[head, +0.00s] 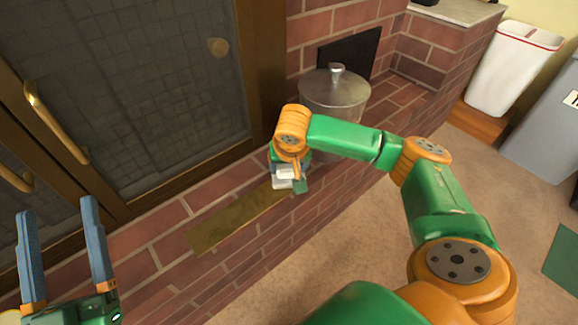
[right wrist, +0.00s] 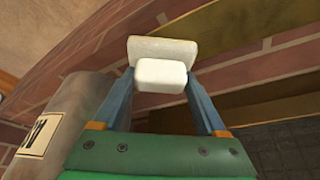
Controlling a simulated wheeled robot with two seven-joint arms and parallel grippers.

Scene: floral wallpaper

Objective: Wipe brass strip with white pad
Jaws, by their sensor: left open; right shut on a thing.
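The brass strip (head: 235,217) lies along the brick ledge in the head view; its right end is hidden behind my right gripper. It appears as a brownish band in the right wrist view (right wrist: 235,32). My right gripper (head: 288,184) is over the strip's right end. In the right wrist view, its blue fingers are shut on the white pad (right wrist: 161,76), a white block with a wider cream slab beyond it. The pad also shows in the head view (head: 284,175). I cannot tell whether it touches the strip. My left gripper (head: 62,250) is open and empty at lower left.
A lidded metal pot (head: 335,92) stands on the brick ledge just behind my right gripper. A dark paned door (head: 130,80) with brass handles rises behind the ledge. A white bin (head: 512,68) and a grey bin (head: 545,125) stand at the right. The carpet is open.

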